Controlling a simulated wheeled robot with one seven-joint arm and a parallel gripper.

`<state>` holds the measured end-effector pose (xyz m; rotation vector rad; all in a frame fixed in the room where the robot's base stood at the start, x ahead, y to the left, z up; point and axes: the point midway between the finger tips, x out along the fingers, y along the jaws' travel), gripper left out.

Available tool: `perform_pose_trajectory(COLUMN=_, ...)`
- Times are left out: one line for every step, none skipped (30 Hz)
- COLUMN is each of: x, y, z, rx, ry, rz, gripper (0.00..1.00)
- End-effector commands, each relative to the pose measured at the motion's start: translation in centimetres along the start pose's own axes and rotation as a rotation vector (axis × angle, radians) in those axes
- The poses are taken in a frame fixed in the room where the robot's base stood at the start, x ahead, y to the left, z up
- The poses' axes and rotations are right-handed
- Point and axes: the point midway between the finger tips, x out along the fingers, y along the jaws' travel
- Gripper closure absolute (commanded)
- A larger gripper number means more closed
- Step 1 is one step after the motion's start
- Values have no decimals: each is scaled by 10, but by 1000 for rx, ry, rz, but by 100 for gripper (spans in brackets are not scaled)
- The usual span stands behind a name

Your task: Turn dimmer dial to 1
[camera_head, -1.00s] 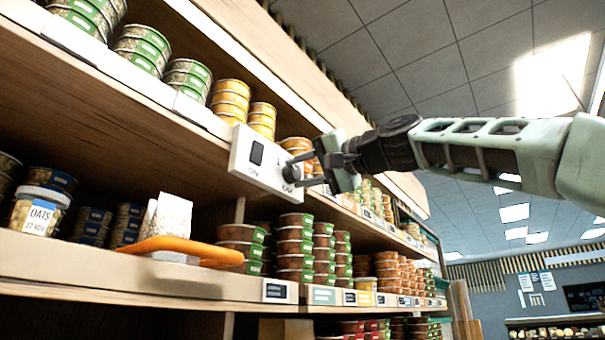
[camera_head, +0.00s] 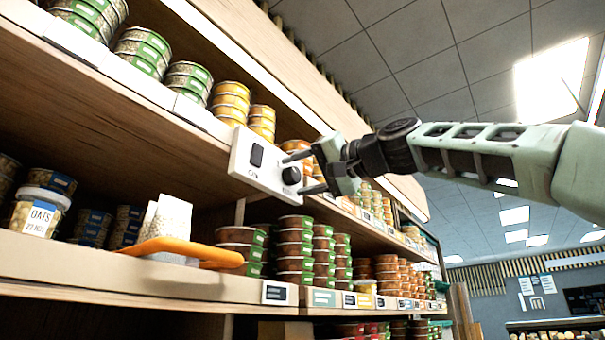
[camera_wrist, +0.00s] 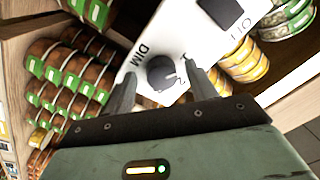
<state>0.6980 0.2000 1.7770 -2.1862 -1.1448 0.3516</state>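The dimmer dial (camera_head: 291,175) is a dark round knob on a white panel (camera_head: 240,161) fixed to the shelf edge. In the wrist view the dial (camera_wrist: 162,73) sits between my two fingers, with "DIM" printed at its left and a mark at its right partly hidden by a finger. A dark switch (camera_head: 257,154) is on the same panel. My gripper (camera_head: 300,173) is open in front of the panel, one finger above the dial and one below. In the wrist view my gripper (camera_wrist: 160,85) shows gaps between both fingers and the dial.
Stacked tins (camera_head: 295,248) fill the lower shelf, and yellow tins (camera_head: 231,102) stand above beside the panel. An orange object (camera_head: 180,250) juts over the lower shelf edge, near an oats tub (camera_head: 37,212). The space right of the shelf is free.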

Motion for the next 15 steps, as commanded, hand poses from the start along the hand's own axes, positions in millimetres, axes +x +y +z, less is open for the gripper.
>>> perform_pose_trajectory(x=0, y=0, z=0, rx=0, ry=1, rz=0, gripper=43)
perform_pose_trajectory(x=0, y=0, z=0, rx=0, ry=1, rz=-1, gripper=43)
perform_pose_trajectory(x=0, y=0, z=0, rx=0, ry=1, rz=-1, gripper=43)
perform_pose_trajectory(x=0, y=0, z=-1, rx=0, ry=2, rz=-1, gripper=43)
perform_pose_trajectory(x=-1, y=0, z=-1, rx=0, ry=2, rz=-1, gripper=43)
perform_pose_trajectory(x=-2, y=0, z=0, rx=0, ry=3, rz=-1, gripper=43)
perform_pose_trajectory(x=-4, y=0, z=0, rx=0, ry=3, rz=-1, gripper=43)
perform_pose_trajectory(x=-6, y=0, z=0, rx=-1, ry=4, rz=0, gripper=43)
perform_pose_trajectory(x=-10, y=1, z=0, rx=-1, ry=5, rz=0, gripper=43)
perform_pose_trajectory(x=-14, y=2, z=0, rx=-1, ry=6, rz=1, gripper=43)
perform_pose_trajectory(x=-19, y=2, z=1, rx=-1, ry=5, rz=1, gripper=43)
perform_pose_trajectory(x=-26, y=3, z=2, rx=-2, ry=6, rz=1, gripper=43)
perform_pose_trajectory(x=-32, y=3, z=2, rx=-3, ry=7, rz=2, gripper=43)
perform_pose_trajectory(x=-38, y=4, z=3, rx=-2, ry=7, rz=2, gripper=43)
perform_pose_trajectory(x=-48, y=4, z=2, rx=-2, ry=9, rz=2, gripper=43)
